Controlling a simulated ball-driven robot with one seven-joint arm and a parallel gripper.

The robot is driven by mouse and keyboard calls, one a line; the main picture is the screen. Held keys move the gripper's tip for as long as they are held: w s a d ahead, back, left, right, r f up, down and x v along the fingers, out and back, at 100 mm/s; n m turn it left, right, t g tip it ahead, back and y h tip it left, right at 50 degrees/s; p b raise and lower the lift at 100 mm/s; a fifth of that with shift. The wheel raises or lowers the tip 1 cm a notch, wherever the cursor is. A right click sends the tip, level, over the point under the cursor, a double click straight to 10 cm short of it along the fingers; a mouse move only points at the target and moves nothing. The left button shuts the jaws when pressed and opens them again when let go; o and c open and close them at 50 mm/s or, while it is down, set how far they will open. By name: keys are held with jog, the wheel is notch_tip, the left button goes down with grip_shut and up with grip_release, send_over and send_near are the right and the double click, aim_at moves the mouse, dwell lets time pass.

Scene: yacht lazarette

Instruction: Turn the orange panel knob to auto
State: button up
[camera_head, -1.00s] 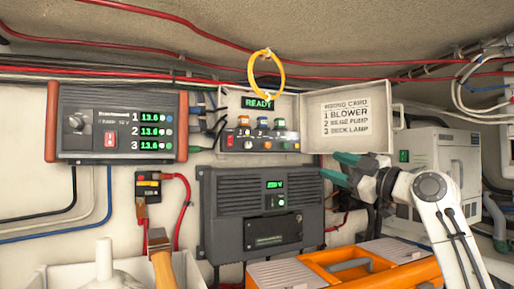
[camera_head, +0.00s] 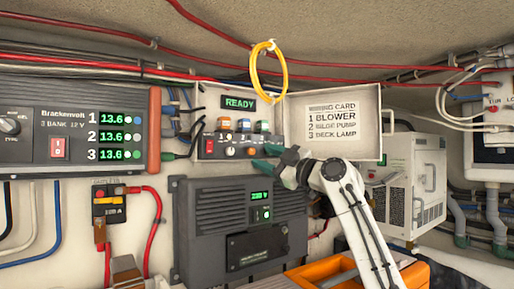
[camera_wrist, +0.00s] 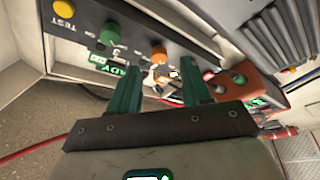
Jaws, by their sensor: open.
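The control panel (camera_head: 238,146) is below the READY screen, inside an open box on the wall. My gripper (camera_head: 268,157) is open and empty at the panel's lower right, apart from this knob. In the wrist view the panel is tilted, and an orange round knob (camera_wrist: 158,53) appears beyond the gap between my green fingers (camera_wrist: 160,80). A green knob (camera_wrist: 110,35) and a yellow TEST button (camera_wrist: 64,9) are farther left.
The open lid with a printed card (camera_head: 333,120) is just right of the panel. A dark grey unit (camera_head: 240,225) is below my gripper. A yellow cable loop (camera_head: 284,73) hangs above, and a charger (camera_head: 75,120) is at left.

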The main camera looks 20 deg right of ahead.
aim_at(253, 152)
jog(key=shift+p+x, duration=0.55)
jog(key=shift+x, duration=1.2)
grip_shut()
